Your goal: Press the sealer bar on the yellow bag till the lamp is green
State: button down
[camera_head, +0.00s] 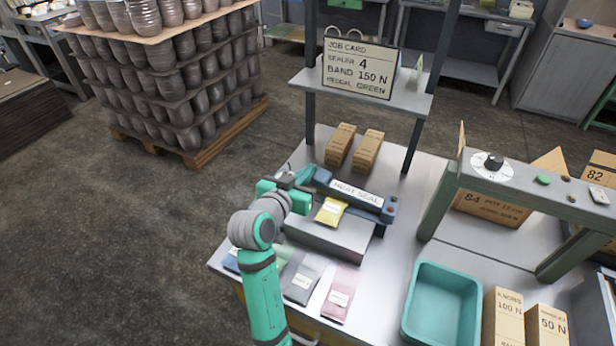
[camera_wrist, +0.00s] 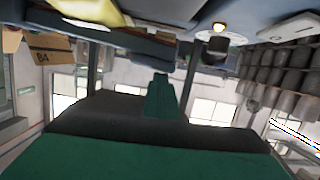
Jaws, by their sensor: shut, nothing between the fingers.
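The heat sealer stands on the metal bench, with a dark bar marked HEAT SEAL (camera_head: 357,191) across its back. The yellow bag (camera_head: 331,211) lies on the sealer's grey bed, just in front of the bar. A small reddish spot (camera_head: 390,210) shows at the bar's right end; I cannot tell whether it is the lamp or lit. My gripper (camera_head: 312,174) is shut and empty at the left end of the bar. I cannot tell whether it touches the bar. In the wrist view, its green fingers (camera_wrist: 162,98) are together, and a yellow surface shows at the top left.
Several flat bags, including a grey one (camera_head: 304,284) and a pink one (camera_head: 340,294), lie along the bench front. A teal tray (camera_head: 409,300) is to the right. Two cardboard boxes (camera_head: 367,151) stand behind the sealer, below a job card (camera_head: 358,69) reading band 150 N.

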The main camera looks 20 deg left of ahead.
jog(key=r+v, duration=0.2)
jog(key=v, duration=0.8)
jog(key=shift+d, duration=0.25)
jog(key=shift+w+r, duration=0.1)
jog(key=shift+w, duration=0.05)
